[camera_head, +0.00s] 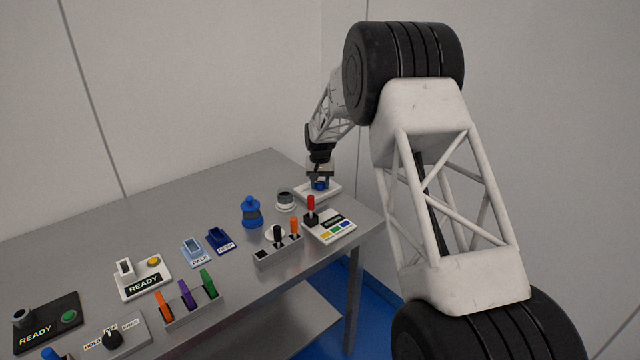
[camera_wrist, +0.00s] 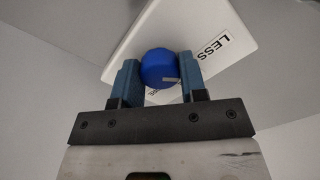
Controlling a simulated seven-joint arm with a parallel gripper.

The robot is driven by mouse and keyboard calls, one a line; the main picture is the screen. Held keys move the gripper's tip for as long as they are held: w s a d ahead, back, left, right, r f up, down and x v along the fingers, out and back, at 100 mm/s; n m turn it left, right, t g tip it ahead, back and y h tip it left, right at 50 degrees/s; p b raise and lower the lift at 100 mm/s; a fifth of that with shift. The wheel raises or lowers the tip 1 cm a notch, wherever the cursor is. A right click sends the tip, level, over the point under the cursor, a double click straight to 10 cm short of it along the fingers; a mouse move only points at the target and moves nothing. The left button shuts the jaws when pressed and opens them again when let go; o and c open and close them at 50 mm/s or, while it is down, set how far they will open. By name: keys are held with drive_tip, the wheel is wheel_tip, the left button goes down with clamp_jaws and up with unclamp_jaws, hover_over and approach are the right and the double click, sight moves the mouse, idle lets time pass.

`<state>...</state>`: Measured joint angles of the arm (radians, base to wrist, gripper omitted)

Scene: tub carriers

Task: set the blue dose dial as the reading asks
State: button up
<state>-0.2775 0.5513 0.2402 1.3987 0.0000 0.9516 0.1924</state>
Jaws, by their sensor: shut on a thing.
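The blue dose dial (camera_wrist: 158,67) is a round knob with a pale pointer mark on its face. It sits on a white plate (camera_wrist: 215,22) that carries the word LESS and a second label, mostly hidden by my gripper. My gripper (camera_wrist: 155,78) is shut on the dial, one blue finger on each side. In the head view the dial (camera_head: 320,185) shows under my gripper (camera_head: 320,178), on the white plate (camera_head: 331,192) at the table's far right. The reading itself cannot be made out.
A panel with a red lever (camera_head: 311,207) and coloured buttons stands just in front of the plate. A grey-and-white round pot (camera_head: 286,200) and a blue bottle-like thing (camera_head: 251,212) stand to the left. Several coloured levers and READY panels fill the near left. The table's back left (camera_head: 150,218) is clear.

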sight(320, 183)
drive_tip(key=shift+n, duration=1.5)
drive_tip(key=o, duration=0.9)
drive_tip(key=shift+o, duration=0.2)
drive_tip(key=shift+r, duration=0.15)
drive_tip(key=shift+r, duration=3.75)
drive_tip(key=shift+s+d+r, duration=0.1)
